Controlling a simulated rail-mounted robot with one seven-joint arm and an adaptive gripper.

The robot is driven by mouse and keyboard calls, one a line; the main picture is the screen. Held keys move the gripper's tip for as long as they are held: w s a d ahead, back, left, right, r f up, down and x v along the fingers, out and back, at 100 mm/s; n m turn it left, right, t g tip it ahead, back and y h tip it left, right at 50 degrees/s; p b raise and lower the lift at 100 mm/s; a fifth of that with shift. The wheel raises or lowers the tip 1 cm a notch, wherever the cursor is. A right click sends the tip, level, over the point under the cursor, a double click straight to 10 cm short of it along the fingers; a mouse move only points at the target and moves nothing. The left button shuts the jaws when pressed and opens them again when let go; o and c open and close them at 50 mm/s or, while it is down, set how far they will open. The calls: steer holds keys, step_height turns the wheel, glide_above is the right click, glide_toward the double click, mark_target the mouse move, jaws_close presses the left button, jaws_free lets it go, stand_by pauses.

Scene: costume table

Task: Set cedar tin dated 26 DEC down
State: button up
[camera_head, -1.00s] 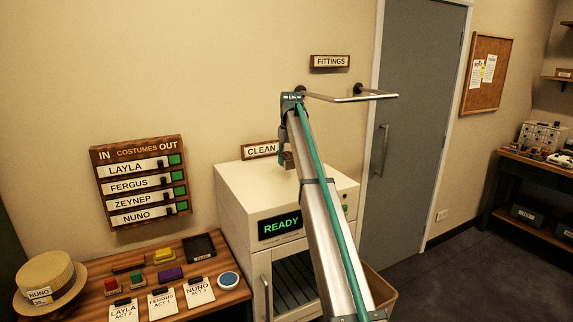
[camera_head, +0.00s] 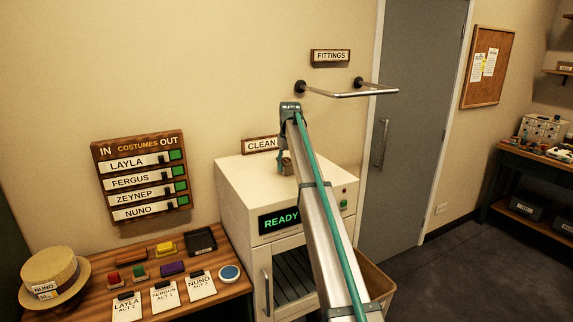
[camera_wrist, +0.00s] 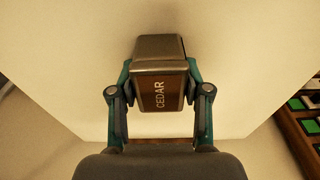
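The cedar tin (camera_wrist: 160,92) is a small dark metallic box with a brown face lettered CEDAR in the wrist view. No date is readable on it. My gripper (camera_wrist: 159,76) is shut on its two sides. In the head view the tin (camera_head: 286,167) shows only as a small brownish patch beside my arm, low over the white top of the cabinet (camera_head: 243,178) with the green READY display. I cannot tell whether the tin touches that top.
A CLEAN sign (camera_head: 260,145) is on the wall behind the cabinet. A metal rail (camera_head: 350,94) juts out under the FITTINGS sign (camera_head: 330,56). A wooden table (camera_head: 130,262) with a straw hat (camera_head: 53,276), cards and coloured blocks stands to the left. The visible cabinet top looks clear around the tin.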

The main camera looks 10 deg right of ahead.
mark_target(288, 162)
steer(key=o, duration=0.3)
steer(key=r, duration=0.3)
steer(key=s+r, duration=0.1)
steer(key=r, duration=0.7)
steer(key=shift+s+d+r, duration=0.15)
steer(key=shift+d, duration=0.05)
steer(key=shift+o, duration=0.7)
steer(key=shift+r, duration=0.5)
